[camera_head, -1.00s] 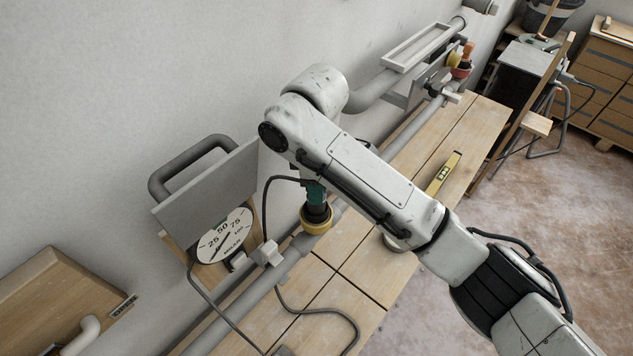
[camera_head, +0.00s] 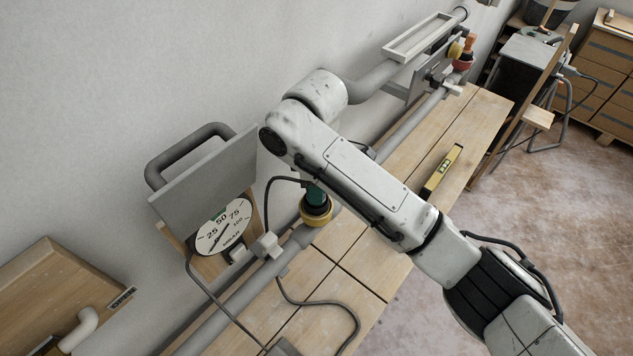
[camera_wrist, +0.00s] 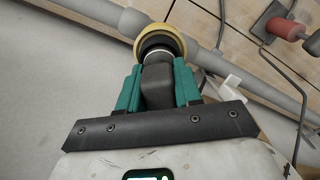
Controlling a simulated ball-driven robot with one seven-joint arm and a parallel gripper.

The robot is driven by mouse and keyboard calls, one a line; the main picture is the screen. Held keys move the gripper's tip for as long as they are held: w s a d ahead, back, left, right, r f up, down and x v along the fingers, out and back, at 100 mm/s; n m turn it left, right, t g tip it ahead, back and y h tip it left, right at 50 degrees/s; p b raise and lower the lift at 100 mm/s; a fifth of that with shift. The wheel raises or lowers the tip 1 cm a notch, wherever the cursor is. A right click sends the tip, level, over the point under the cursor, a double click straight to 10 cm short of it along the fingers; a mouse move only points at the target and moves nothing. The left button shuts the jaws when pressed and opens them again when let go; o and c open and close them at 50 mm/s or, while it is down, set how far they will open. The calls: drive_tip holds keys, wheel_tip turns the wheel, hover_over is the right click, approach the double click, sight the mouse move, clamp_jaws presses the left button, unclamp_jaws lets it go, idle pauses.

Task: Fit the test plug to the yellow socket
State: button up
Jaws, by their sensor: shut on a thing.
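The test plug, a dark body (camera_wrist: 157,85) with a pale ring near its tip, is held between the green fingers of my gripper (camera_wrist: 158,80). My gripper also shows in the head view (camera_head: 316,193), shut on the plug, just above the yellow socket. The yellow socket (camera_head: 316,214) is a ring-shaped mouth on the grey pipe along the wall. In the wrist view the yellow ring (camera_wrist: 160,32) surrounds the plug's dark front end. The plug's tip is hidden inside or behind the ring, so I cannot tell how deep it sits.
A round gauge (camera_head: 224,228) stands left of the socket under a grey panel (camera_head: 205,178). A cable hangs beside the gripper and loops over the wooden bench (camera_head: 345,255). A yellow level (camera_head: 442,172) lies on the bench. A red socket (camera_head: 463,64) is farther along the pipe.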

drive_tip(key=shift+f, duration=0.1)
idle(0.3)
drive_tip(key=shift+f, duration=0.35)
drive_tip(key=o, duration=1.2)
drive_tip(key=shift+c, duration=0.2)
wheel_tip(320, 180, up, 11)
drive_tip(key=shift+f+p, duration=0.1)
drive_tip(key=shift+p, duration=0.5)
